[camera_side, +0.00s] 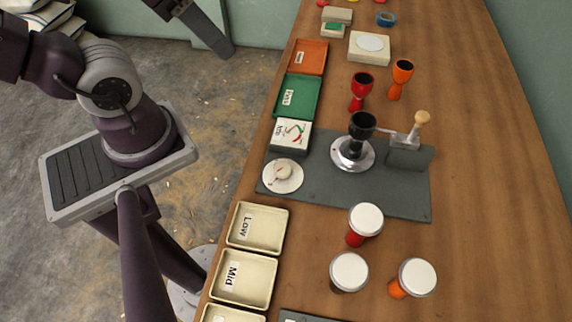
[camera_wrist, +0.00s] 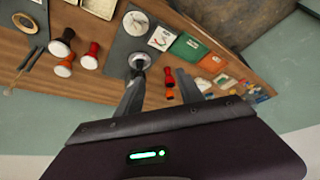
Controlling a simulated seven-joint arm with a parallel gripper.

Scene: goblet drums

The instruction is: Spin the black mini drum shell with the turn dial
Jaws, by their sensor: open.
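The black mini drum shell (camera_side: 361,124) stands upright on a round silver turntable (camera_side: 352,153) on the dark grey mat. The turn dial (camera_side: 283,173), a pale disc with a raised knob, lies at the mat's near left corner. In the wrist view, the dial (camera_wrist: 136,23) is at the top and the black shell (camera_wrist: 140,62) is below it, just beyond my left finger. My gripper (camera_wrist: 168,78) is open and appears empty, its fingers apart above the bench.
A crank with a wooden knob (camera_side: 422,118) sits right of the shell. Red (camera_side: 361,91) and orange (camera_side: 400,80) shells stand behind; several white-topped drums (camera_side: 366,219) stand in front. Trays (camera_side: 257,228) line the left edge.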

